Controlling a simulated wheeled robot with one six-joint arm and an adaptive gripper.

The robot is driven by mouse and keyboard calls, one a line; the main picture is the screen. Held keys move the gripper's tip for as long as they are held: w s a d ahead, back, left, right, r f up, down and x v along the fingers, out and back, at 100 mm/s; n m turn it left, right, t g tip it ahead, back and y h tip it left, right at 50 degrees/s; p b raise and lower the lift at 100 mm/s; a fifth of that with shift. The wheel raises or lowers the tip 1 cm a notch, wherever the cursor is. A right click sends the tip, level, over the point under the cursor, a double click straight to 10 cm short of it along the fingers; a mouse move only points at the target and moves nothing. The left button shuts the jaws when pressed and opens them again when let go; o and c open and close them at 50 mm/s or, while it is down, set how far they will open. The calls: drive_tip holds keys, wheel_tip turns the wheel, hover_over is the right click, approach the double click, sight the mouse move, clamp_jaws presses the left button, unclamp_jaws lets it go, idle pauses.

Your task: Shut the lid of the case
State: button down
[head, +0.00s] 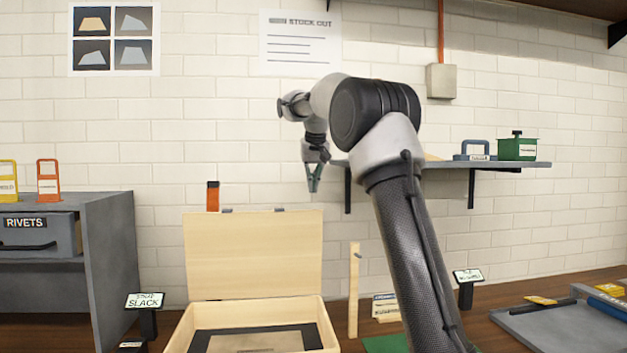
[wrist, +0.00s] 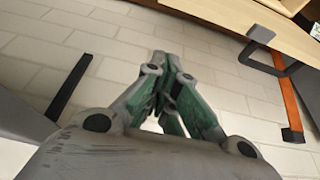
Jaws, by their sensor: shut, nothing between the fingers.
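The case (head: 317,311) is a pale wooden box on the bench, at the bottom centre of the head view. Its lid (head: 253,254) stands open, upright at the back of the box. Inside the box are a dark frame and a tan panel; the box's front is cut off by the picture edge. My gripper (head: 314,190) is above and to the right of the lid's top edge, apart from it, pointing down. In the wrist view the green fingers of my gripper (wrist: 161,58) meet at the tips, shut and empty, with brick wall behind them.
A grey shelf (head: 520,165) with a green box (head: 517,149) is on the wall at right. A drawer cabinet (head: 110,215) stands at left. A sign (head: 145,301) stands left of the case, and an upright wooden strip (head: 353,290) stands right of it.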

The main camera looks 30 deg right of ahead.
drive_tip(key=shift+s+a+f, duration=0.1)
drive_tip(key=shift+s+f, duration=0.2)
drive_tip(key=shift+f, duration=0.65)
drive_tip(key=shift+s+a+f, duration=0.1)
drive_tip(key=shift+s+f, duration=0.15)
drive_tip(key=shift+f, duration=0.7)
drive_tip(key=shift+s+a+f, duration=0.1)
drive_tip(key=shift+s+f, duration=0.2)
drive_tip(key=shift+f, duration=0.65)
